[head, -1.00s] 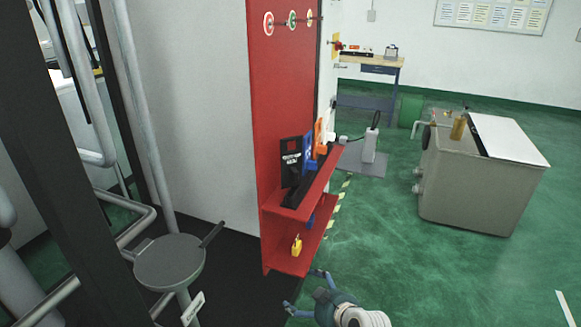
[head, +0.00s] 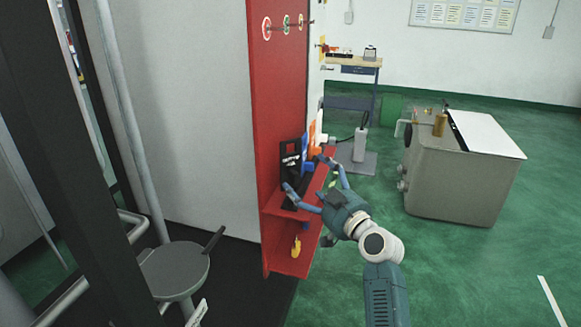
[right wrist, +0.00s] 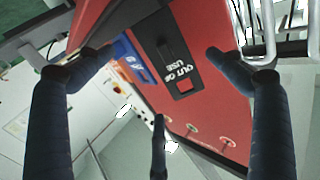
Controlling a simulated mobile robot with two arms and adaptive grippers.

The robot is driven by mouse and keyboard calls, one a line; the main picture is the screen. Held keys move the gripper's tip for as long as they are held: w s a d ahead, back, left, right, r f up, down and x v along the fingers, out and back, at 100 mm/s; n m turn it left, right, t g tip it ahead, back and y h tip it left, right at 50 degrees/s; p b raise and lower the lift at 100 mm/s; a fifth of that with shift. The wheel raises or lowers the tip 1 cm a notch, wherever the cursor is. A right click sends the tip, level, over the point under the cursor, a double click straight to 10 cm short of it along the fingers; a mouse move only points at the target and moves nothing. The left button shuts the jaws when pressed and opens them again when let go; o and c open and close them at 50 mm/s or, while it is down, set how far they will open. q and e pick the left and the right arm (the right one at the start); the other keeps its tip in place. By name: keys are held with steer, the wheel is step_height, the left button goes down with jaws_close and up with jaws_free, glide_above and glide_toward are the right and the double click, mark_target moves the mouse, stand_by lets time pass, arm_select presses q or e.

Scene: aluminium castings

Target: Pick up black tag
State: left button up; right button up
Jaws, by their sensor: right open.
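The black tag (head: 289,152) stands upright on the upper shelf of the red stand. In the right wrist view the black tag (right wrist: 172,55), with the words "OUT OF USE", shows between the two fingers. My right gripper (head: 307,176) is open in front of the tag, its fingers spread to either side. No contact with the tag is visible. The tag's lower part is partly hidden by a finger in the head view. My left gripper is out of view.
A blue tag (right wrist: 132,60) stands beside the black one, with an orange tag (head: 312,134) behind it. The red stand (head: 275,100) has a lower shelf with a yellow padlock (head: 296,246). A round grey plate (head: 175,270) stands at left.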

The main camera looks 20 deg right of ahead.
mark_target(296, 167)
steer(key=w, duration=0.2)
steer(key=shift+w+a, duration=0.1)
steer(key=shift+w, duration=0.3)
steer(key=shift+w+a+r+p, duration=0.15)
steer(key=shift+w+p, duration=0.1)
steer(key=shift+p, duration=0.2)
steer(key=w, duration=0.1)
steer(key=w+a+p, duration=0.1)
steer(key=w, duration=0.1)
steer(key=shift+r, duration=0.15)
steer(key=shift+w+a+f+p, duration=0.1)
steer(key=shift+w+p, duration=0.05)
steer(key=shift+w, duration=0.2)
steer(key=shift+w+a+f+p, duration=0.1)
steer(key=shift+w+p, duration=0.05)
steer(key=shift+w, duration=0.2)
steer(key=shift+c, duration=0.3)
steer(key=c, duration=1.3)
steer(key=shift+d, duration=0.1)
